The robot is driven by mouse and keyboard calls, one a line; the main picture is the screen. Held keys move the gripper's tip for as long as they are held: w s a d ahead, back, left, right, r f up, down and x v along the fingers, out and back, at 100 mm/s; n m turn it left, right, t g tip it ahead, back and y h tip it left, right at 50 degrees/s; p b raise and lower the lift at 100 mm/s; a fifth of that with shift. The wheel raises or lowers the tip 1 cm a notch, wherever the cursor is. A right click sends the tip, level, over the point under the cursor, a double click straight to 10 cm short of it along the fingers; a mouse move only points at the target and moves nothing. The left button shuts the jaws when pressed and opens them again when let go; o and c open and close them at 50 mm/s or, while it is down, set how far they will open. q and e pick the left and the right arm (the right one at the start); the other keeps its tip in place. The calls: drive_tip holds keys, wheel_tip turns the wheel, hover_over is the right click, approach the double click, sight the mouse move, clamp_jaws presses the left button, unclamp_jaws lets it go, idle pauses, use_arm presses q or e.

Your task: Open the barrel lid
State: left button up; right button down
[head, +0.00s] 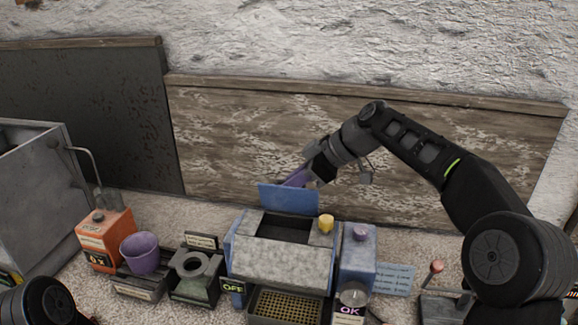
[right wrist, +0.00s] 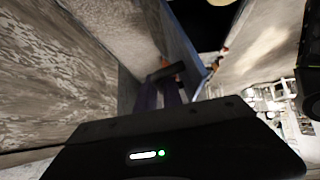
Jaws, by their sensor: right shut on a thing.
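The barrel is a blue and grey box (head: 280,262) in the lower middle of the head view. Its blue lid (head: 289,200) stands raised at the back edge, and the dark opening (head: 285,229) shows in front of it. The lid also shows as a blue panel in the right wrist view (right wrist: 175,42). My right gripper (head: 297,178), with purple fingers, is at the top of the lid from behind, shut on it; the fingertips are partly hidden. The fingers also show in the right wrist view (right wrist: 160,92). Only a joint of my left arm shows at the lower left.
A yellow knob (head: 326,223) sits beside the opening, and a blue unit with a purple knob (head: 360,232) stands to the right. A purple cup (head: 140,253), an orange box (head: 106,240) and a grey metal cabinet (head: 35,190) stand left. A wooden board (head: 230,135) runs behind.

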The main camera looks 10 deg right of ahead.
drive_tip(key=shift+w+d+f+m+g+y, duration=0.15)
drive_tip(key=shift+w+m+g+y, duration=0.15)
drive_tip(key=shift+g, duration=0.2)
drive_tip(key=shift+w+d+f+m+g+y, duration=0.1)
drive_tip(key=shift+w+f+m+g+y, duration=0.15)
drive_tip(key=shift+w+g, duration=0.2)
drive_tip(key=shift+r, duration=0.1)
drive_tip(key=c, duration=1.8)
unclamp_jaws()
drive_tip(key=shift+o, duration=0.2)
drive_tip(key=shift+s+a, duration=0.15)
